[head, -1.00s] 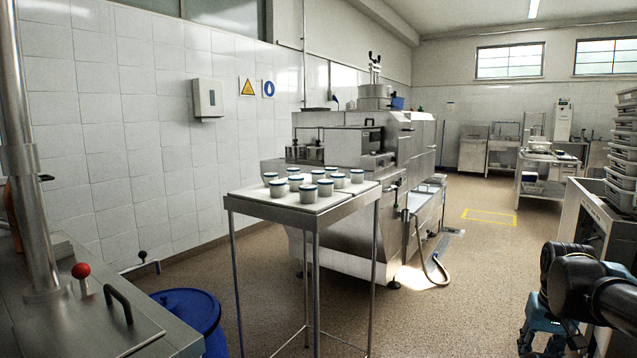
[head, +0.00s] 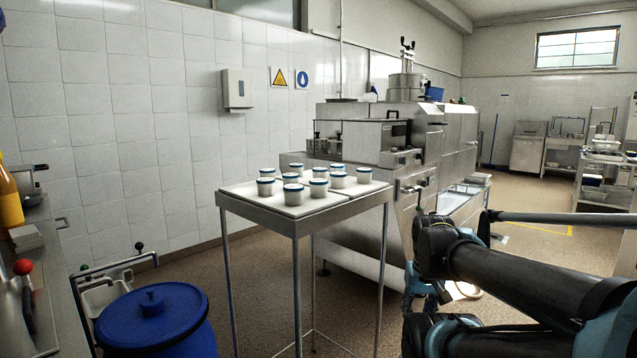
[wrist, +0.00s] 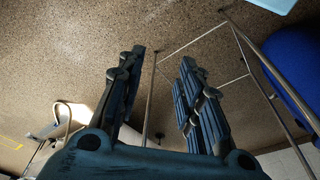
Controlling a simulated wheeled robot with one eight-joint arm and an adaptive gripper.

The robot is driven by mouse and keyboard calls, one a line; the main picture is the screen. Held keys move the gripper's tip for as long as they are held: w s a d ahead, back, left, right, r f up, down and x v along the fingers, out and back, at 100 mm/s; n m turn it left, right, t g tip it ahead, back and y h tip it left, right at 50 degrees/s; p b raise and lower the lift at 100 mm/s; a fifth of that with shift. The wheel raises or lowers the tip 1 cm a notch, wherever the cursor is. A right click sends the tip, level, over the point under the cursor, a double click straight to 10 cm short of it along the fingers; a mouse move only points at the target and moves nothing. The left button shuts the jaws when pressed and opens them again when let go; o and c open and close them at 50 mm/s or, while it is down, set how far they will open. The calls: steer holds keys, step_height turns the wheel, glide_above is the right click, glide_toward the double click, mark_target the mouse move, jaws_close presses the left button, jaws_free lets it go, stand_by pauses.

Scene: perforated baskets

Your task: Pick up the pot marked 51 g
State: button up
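Several small white pots with blue rims stand upright on a steel table (head: 262,212) in the head view. One pot (head: 293,194) is at the front, with others such as a pot (head: 266,187) at the left and a pot (head: 364,175) at the right. Any weight marks are too small to read, so I cannot tell which pot is marked 51 g. My gripper (wrist: 158,75) shows in the wrist view with its two fingers wide apart and nothing between them. It points at the floor and table legs; no pots show there.
A blue lidded barrel (head: 157,322) stands left of the table. A steel machine (head: 365,150) stands behind it. A counter with an orange bottle (head: 10,200) is at the left edge. Bare floor (head: 262,267) shows around the table legs.

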steer(key=shift+w+d, duration=0.2)
steer(key=shift+o, duration=0.8)
steer(key=o, duration=0.8)
step_height(320, 180, up, 2)
steer(key=shift+s+r, duration=0.1)
steer(key=shift+c, duration=0.2)
step_height(320, 180, up, 42)
steer(key=n+g, duration=0.2)
steer(key=n, duration=1.6)
glide_above(339, 173)
steer(key=f, duration=1.1)
steer(key=shift+s+a, duration=0.35)
steer(key=shift+d+f, duration=0.15)
steer(key=shift+f, duration=1.2)
steer(key=shift+d+f, duration=0.15)
steer(key=shift+f, duration=1.2)
